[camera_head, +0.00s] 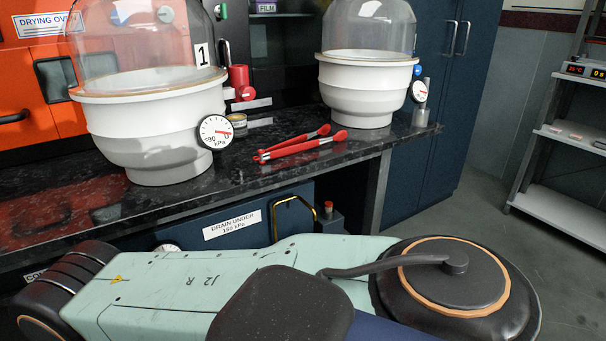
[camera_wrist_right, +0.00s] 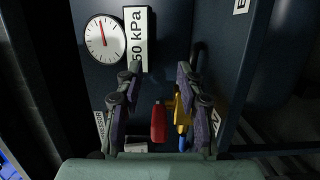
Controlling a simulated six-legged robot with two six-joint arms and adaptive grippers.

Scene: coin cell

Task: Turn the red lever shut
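In the right wrist view a red lever (camera_wrist_right: 158,122) shows low in the middle, between the two fingers of my right gripper (camera_wrist_right: 159,70). The fingers are apart, and dark space shows around the lever; I cannot tell whether either finger touches it. A yellow part (camera_wrist_right: 178,108) with a blue piece below is beside the lever, close to the right finger. In the head view a small red-topped part (camera_head: 328,209) shows under the bench; I cannot tell if it is the same lever. My right arm's links hide my right gripper there. My left gripper is in neither view.
Two white vessels (camera_head: 150,130) (camera_head: 365,95) with clear domes stand on the black bench (camera_head: 245,190). Red-handled tongs (camera_head: 300,146) lie between them. A gauge (camera_wrist_right: 103,40) is left of the right gripper.

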